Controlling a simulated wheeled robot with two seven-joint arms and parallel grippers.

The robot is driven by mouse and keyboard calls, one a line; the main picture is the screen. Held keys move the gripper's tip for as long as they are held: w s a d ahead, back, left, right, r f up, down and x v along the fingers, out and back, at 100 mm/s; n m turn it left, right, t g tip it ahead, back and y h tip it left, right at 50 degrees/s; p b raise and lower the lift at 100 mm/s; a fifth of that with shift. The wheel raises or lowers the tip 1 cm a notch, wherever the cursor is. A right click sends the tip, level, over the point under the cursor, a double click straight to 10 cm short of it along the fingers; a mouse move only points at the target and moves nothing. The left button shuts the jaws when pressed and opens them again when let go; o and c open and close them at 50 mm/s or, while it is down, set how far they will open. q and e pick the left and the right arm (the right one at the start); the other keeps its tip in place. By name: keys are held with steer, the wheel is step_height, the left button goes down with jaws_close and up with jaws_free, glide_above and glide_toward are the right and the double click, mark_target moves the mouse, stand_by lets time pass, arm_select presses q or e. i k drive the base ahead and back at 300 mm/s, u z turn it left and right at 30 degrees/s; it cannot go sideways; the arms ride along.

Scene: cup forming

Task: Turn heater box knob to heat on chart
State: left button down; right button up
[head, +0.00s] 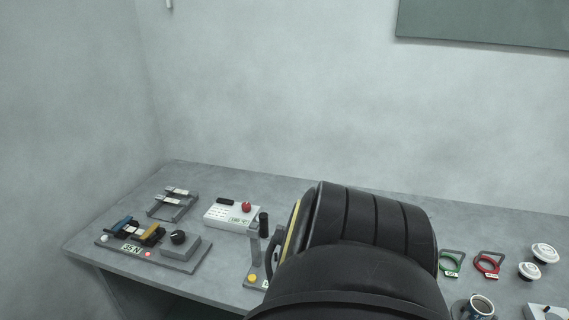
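A white box (221,216) with a small display that seems to read in °C stands towards the back left of the table. I take it to be the heater box. It carries a red knob (246,207) and a dark part at its back left. The knob's pointer direction is too small to read. A large black arm part of mine fills the lower middle and hides the table behind it. I make out no gripper fingertips of either arm. No chart is legible on the table.
Left of the box are a grey slotted stand (172,204) and a device reading 35 N with a black knob (179,237). A post device (256,247) stands partly behind my arm. Green (450,263) and red (488,264) rings, white round pieces (544,253) and a cup (479,307) lie right. A dark board (490,22) hangs on the wall.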

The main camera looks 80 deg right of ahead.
mark_target(247, 206)
steer(key=z, duration=2)
